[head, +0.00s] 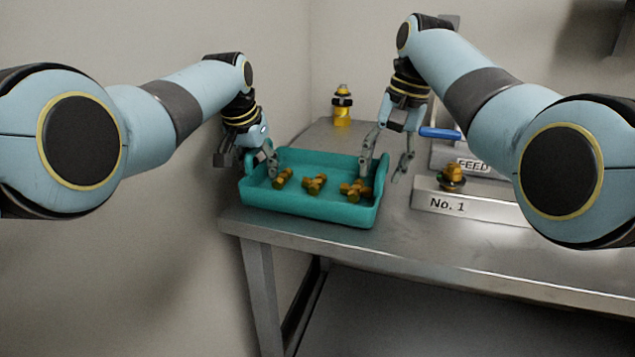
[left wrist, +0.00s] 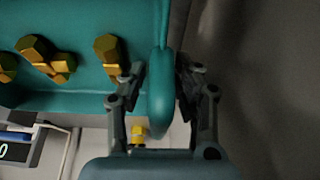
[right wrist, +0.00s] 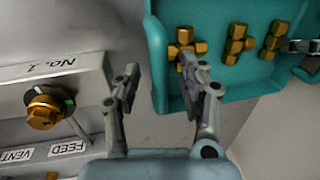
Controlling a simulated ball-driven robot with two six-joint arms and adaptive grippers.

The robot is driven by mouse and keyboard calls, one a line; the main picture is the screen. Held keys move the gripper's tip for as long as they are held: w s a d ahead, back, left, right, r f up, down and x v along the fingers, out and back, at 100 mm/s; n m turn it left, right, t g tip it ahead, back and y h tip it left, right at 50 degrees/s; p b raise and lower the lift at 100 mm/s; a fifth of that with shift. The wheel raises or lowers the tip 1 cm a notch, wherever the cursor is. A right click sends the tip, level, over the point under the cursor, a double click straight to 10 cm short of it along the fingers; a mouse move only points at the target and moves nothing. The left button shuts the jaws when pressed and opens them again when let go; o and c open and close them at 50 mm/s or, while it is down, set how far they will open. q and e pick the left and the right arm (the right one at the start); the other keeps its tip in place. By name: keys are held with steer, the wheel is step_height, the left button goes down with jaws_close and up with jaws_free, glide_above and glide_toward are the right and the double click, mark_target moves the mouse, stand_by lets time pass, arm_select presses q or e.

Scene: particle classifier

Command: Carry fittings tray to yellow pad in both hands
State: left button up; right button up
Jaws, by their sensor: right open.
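The teal fittings tray (head: 310,206) sits on the metal table near its left end, with several brass fittings (head: 314,184) in it. My left gripper (head: 272,160) is at the tray's left end. In the left wrist view its fingers (left wrist: 160,75) stand on either side of the tray's end handle, close to it; firm contact cannot be told. My right gripper (head: 385,160) is open at the tray's right end. In the right wrist view one finger (right wrist: 158,72) is inside the tray and one outside, with a gap around the wall. No yellow pad shows.
A panel marked No. 1 (head: 440,204) with a brass knob (head: 452,177) stands right of the tray, with a FEED label (head: 473,165) and blue-handled lever (head: 440,133) behind. A yellow-black fixture (head: 342,106) stands at the back. The wall is close on the left.

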arm_select(q)
steer(key=c, duration=0.6)
arm_select(e)
steer(key=c, duration=0.6)
arm_select(q)
jaws_close()
arm_select(e)
jaws_close()
arm_select(q)
steer(key=shift+r, duration=0.1)
arm_select(e)
steer(key=shift+r, duration=0.1)
